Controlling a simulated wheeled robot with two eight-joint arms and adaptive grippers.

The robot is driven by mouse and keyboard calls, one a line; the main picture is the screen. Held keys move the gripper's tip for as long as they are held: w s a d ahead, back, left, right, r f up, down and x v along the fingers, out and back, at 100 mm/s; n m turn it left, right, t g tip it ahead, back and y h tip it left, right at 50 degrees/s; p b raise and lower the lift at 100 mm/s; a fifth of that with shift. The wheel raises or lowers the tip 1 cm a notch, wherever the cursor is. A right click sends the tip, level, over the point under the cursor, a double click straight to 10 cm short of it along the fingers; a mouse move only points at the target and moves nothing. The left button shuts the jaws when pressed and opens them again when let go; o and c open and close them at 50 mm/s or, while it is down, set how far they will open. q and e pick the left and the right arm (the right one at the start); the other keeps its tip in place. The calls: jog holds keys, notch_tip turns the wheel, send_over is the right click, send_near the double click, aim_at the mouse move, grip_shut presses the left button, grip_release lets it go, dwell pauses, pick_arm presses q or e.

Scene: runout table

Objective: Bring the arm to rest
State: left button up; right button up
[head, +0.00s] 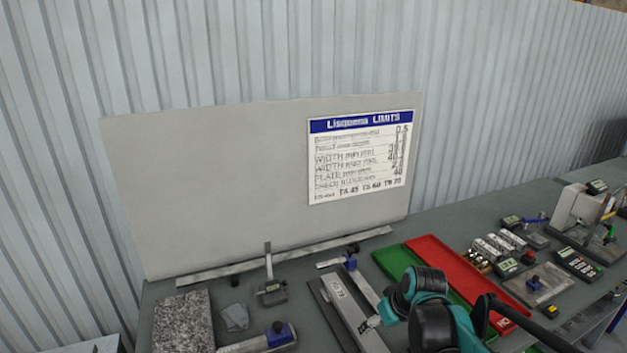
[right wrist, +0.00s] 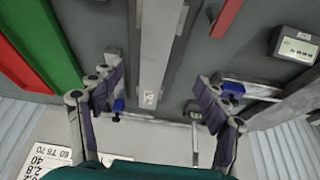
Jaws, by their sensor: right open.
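My right arm (head: 433,322), teal and black, comes in at the lower right of the head view, over the bench. My right gripper (right wrist: 158,88) shows in the right wrist view with its two fingers wide apart. Nothing is held between them. Below the gap lies a long grey metal bar (right wrist: 162,45) with a small white label; the bar also shows in the head view (head: 352,312). In the head view the arm's joints hide most of the gripper. My left gripper is in neither view.
A granite block (head: 183,322), a small upright gauge (head: 271,292) and several instruments stand on the bench (head: 440,223). A grey board (head: 220,190) with a limits sign (head: 362,155) rises behind.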

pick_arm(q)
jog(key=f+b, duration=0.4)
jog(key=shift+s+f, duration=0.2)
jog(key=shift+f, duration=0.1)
pick_arm(e)
jog(key=s+a+f+m+t+h, duration=0.1)
jog(key=s+f+m+t, duration=0.1)
jog(key=s, duration=1.6)
jog(key=shift+s+f+m+t, duration=0.35)
jog(key=shift+f+m, duration=0.35)
jog(key=shift+f, duration=0.5)
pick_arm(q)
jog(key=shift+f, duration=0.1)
